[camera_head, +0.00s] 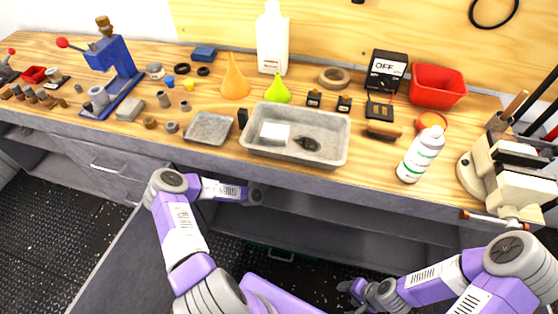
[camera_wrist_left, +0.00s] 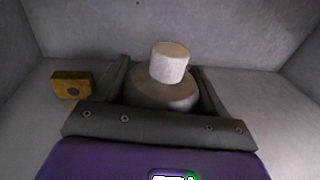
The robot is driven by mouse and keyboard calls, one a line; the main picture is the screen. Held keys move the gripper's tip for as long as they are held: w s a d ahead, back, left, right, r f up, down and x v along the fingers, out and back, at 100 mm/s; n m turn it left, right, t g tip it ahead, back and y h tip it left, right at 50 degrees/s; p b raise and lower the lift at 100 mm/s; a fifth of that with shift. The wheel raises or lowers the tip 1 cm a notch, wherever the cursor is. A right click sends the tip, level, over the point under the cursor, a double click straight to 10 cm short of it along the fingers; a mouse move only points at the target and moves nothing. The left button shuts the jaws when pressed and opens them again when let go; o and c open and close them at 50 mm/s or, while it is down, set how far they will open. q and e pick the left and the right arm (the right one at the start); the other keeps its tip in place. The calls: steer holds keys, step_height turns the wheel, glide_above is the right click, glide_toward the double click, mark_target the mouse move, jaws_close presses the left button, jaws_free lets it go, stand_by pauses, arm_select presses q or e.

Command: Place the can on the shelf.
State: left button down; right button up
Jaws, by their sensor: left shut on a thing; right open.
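The can (camera_wrist_left: 178,92) shows in the left wrist view as a rounded grey top with a white cap (camera_wrist_left: 170,62). The two dark fingers of my left gripper (camera_wrist_left: 160,84) are shut on it, one on each side. The can's lower part is hidden by the gripper. Pale grey surfaces of an enclosed space surround it; I cannot tell whether its base touches a surface. In the head view my left arm reaches under the bench top, towards the shelf (camera_head: 335,238), and the can is hidden there. My right gripper (camera_head: 352,292) is open and empty, low in front of the bench.
A yellow block (camera_wrist_left: 72,85) with a dark spot is left of the can. The bench top (camera_head: 300,178) holds a grey tray (camera_head: 345,150), a white bottle (camera_head: 420,155), a red bin (camera_head: 437,87) and several tools. Its front edge runs above my left forearm.

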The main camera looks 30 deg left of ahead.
arm_select(q)
steer(key=f+b, duration=0.1)
steer(key=f, duration=0.2)
steer(key=shift+w+d+f+b, duration=0.15)
steer(key=shift+d+f+b, duration=0.15)
steer(key=shift+d+b, duration=0.05)
steer(key=shift+r, duration=0.1)
steer(key=shift+c, duration=0.3)
jaws_free()
